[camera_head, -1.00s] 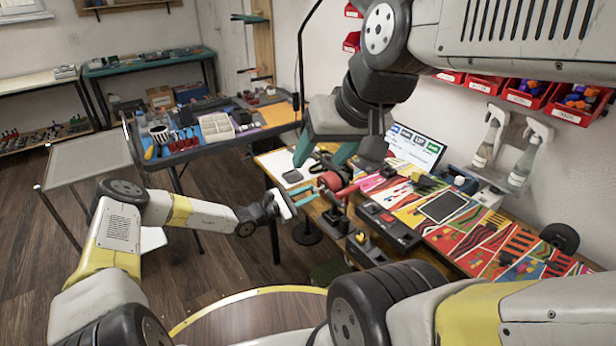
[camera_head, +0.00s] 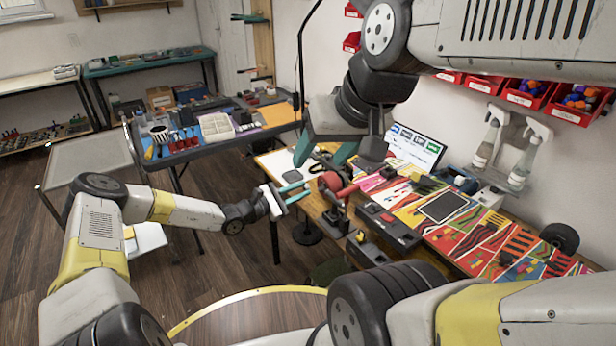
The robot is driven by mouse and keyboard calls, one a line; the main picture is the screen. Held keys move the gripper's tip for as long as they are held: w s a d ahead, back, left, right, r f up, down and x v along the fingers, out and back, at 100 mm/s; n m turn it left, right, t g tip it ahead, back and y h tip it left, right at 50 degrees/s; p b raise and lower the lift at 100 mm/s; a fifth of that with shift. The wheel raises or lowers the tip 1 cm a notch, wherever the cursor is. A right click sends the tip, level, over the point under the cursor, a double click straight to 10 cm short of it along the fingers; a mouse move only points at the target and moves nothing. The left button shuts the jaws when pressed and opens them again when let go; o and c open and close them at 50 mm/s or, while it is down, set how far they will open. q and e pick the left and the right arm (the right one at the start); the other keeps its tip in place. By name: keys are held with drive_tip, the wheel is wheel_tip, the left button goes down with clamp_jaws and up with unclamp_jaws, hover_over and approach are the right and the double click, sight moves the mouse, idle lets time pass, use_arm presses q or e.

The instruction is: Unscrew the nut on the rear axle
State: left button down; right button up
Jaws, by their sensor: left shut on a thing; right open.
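My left gripper (camera_head: 306,191) comes in from the left, at the near left edge of the workbench. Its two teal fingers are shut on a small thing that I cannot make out. The fingertips point at a red round part (camera_head: 331,181) with a red piece sticking out to its right, and seem a little apart from it. My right gripper (camera_head: 325,150) hangs above that part, with its teal fingers spread open. The rear axle and its nut are too small to tell apart at this size.
The workbench (camera_head: 264,160) bears a colourful mat, a dark tablet (camera_head: 442,207), a screen (camera_head: 416,146) and black tool holders (camera_head: 389,226). Red bins (camera_head: 528,97) and spray bottles hang on the wall. A tool table (camera_head: 190,152) stands behind.

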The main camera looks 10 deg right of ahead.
use_arm(q)
drive_tip(key=shift+s+a+r, duration=0.2)
drive_tip(key=shift+a+r, duration=0.35)
drive_tip(key=shift+r, duration=0.15)
drive_tip(key=shift+s+a+r, duration=0.25)
drive_tip(key=shift+a+r, duration=0.3)
drive_tip(key=shift+r, duration=0.1)
drive_tip(key=shift+s+a+r, duration=0.2)
drive_tip(key=shift+a+r, duration=0.35)
drive_tip(key=shift+r, duration=0.15)
